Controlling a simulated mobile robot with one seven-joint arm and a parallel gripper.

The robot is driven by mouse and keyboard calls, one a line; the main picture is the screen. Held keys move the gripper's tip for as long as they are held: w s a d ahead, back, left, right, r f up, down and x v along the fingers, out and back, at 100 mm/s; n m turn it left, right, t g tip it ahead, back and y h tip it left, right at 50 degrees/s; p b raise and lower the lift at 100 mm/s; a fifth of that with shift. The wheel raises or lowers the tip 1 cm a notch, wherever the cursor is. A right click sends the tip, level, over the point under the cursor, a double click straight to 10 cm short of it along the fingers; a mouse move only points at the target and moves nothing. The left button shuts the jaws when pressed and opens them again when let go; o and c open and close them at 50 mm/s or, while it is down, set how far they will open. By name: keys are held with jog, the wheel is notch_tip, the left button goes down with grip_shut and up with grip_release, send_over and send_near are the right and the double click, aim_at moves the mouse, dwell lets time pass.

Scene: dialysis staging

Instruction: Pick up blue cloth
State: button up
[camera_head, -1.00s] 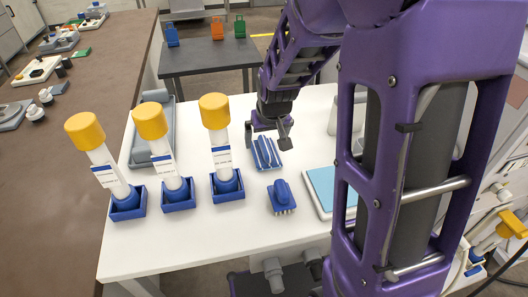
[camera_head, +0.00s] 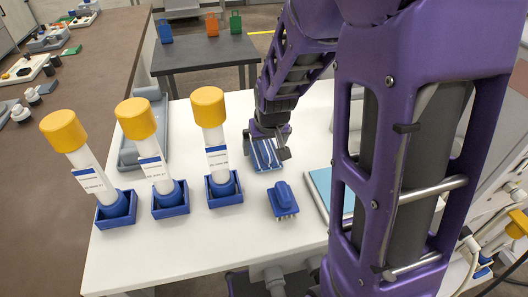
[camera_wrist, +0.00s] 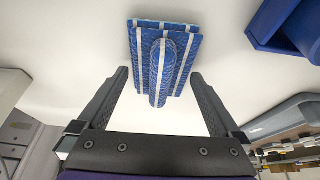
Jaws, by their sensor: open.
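The blue cloth (camera_head: 265,153) is folded, with white stripes, and lies on the white table (camera_head: 255,248). In the wrist view the cloth (camera_wrist: 163,55) has a raised rolled ridge in its middle, pointing toward my gripper. My gripper (camera_head: 268,142) is low over the cloth in the head view and hides part of it. In the wrist view my gripper (camera_wrist: 160,95) is open, its two fingers on either side of the ridge's near end. The gap between them is empty apart from that end, and I cannot tell whether they touch the cloth.
Several yellow-capped tubes (camera_head: 137,119) stand in blue holders left of the cloth. A blue brush (camera_head: 283,199) lies in front of it. A grey tray (camera_head: 133,153) lies behind the tubes. A light-blue pad (camera_head: 322,185) lies to the right, partly behind my arm.

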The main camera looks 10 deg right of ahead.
aim_at(264, 144)
jog(key=shift+f, duration=0.1)
dwell(0.3)
jog(key=c, duration=1.2)
jog(key=shift+r+p, duration=0.45)
jog(key=shift+r, duration=0.05)
jog(key=shift+c, duration=0.2)
notch_tip(264, 144, up, 10)
jog(key=shift+f+p, duration=0.25)
jog(key=shift+p, duration=0.5)
